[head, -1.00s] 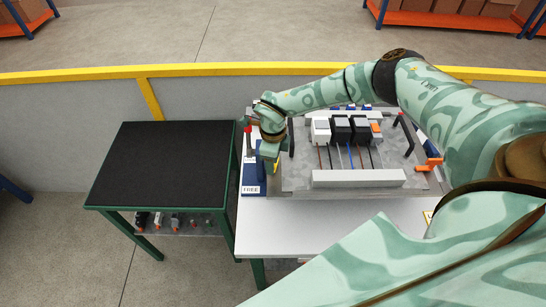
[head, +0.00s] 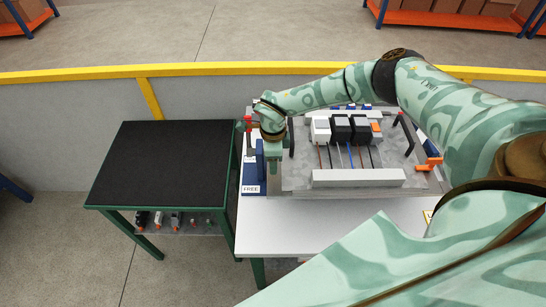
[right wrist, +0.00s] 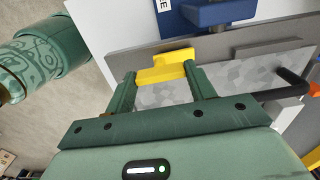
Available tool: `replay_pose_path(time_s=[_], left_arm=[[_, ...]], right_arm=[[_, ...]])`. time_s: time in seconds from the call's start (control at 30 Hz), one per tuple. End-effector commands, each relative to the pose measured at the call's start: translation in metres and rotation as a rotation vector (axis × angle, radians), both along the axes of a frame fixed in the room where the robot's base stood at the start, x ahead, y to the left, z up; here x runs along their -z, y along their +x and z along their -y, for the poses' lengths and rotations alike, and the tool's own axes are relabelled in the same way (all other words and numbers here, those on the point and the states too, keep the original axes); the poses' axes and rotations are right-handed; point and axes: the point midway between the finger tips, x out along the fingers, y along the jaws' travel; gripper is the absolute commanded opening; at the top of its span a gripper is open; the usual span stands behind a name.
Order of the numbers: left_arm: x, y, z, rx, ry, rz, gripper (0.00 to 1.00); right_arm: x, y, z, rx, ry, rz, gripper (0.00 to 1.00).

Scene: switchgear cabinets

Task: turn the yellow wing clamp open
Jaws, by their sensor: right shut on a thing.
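The yellow wing clamp (right wrist: 165,67) shows in the right wrist view, at the left edge of a grey mounting plate (right wrist: 170,93). My right gripper (right wrist: 159,76) is shut on it, with one green finger on each side. In the head view my right arm reaches across from the right, and its gripper (head: 273,160) points down at the left edge of the plate. The gripper hides the clamp there. My left gripper is not in view.
The plate carries white and black modules (head: 341,129) with wires above a light grey bar (head: 358,177). A blue holder (head: 260,155) with a FREE label stands beside the gripper. Orange handles (head: 430,164) sit at the right. The black-topped table (head: 160,163) at left is bare.

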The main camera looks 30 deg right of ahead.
Motion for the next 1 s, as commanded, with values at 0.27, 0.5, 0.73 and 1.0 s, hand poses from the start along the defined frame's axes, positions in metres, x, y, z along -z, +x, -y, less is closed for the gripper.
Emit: replay_pose_path(time_s=[0.27,0.5,0.73,1.0], left_arm=[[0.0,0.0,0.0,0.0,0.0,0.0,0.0],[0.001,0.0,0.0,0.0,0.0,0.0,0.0],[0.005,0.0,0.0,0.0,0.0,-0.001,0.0],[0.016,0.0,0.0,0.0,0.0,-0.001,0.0]], right_arm=[[-0.001,0.001,0.0,-0.002,0.0,0.002,0.76],[-0.008,0.001,0.0,-0.001,0.001,0.003,0.76],[-0.058,0.002,0.0,-0.002,0.002,0.007,0.76],[-0.128,0.002,0.0,-0.001,0.002,0.007,0.76]])
